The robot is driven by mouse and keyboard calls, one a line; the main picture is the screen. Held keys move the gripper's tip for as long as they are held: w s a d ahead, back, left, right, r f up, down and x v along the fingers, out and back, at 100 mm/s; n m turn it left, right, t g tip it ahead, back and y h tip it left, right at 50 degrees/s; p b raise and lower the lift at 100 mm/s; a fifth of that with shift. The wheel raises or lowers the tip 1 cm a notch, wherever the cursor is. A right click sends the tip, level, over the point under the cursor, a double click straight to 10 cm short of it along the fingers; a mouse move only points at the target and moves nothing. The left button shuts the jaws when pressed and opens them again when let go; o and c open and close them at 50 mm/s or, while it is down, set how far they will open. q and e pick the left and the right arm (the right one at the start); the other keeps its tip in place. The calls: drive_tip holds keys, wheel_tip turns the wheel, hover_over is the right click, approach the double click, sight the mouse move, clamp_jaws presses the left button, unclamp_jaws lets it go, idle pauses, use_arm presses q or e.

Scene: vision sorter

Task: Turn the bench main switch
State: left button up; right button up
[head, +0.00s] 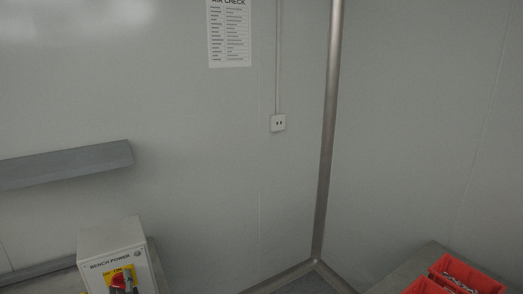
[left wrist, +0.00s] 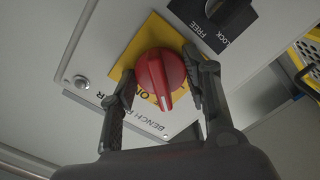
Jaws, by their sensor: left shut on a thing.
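The bench main switch is a red rotary knob (left wrist: 160,78) on a yellow plate (left wrist: 150,35), on the front of a light grey box marked BENCH POWER (head: 113,240). In the left wrist view the knob's ridge, with a pale line, points toward the lower part of the picture. My left gripper (left wrist: 160,70) has one finger on each side of the knob and is shut on it. In the head view the gripper (head: 126,281) shows only as a small dark part over the red knob at the bottom edge. My right gripper is not in view.
A black switch (left wrist: 230,14) marked FREE and LOCK is next to the yellow plate. Red bins (head: 466,273) with metal parts stand at the lower right. A grey shelf (head: 65,166) juts from the wall above the box. A wall socket (head: 278,123) is near the corner.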

use_arm(q)
drive_tip(key=shift+n+b, duration=0.3)
drive_tip(key=shift+n, duration=0.3)
drive_tip(key=n+b, duration=0.1)
drive_tip(key=n, duration=0.2)
drive_tip(key=shift+n, duration=0.4)
drive_tip(key=shift+n+b, duration=0.5)
drive_tip(key=shift+n, duration=0.6)
drive_tip(key=shift+r+n, duration=0.2)
drive_tip(key=shift+n, duration=0.2)
drive_tip(key=o, duration=0.9)
drive_tip(key=shift+c, duration=0.2)
drive_tip(key=shift+o, duration=1.4)
drive_tip(key=shift+w+a+f, duration=0.1)
drive_tip(key=shift+w+f, duration=0.05)
drive_tip(key=shift+f, duration=0.05)
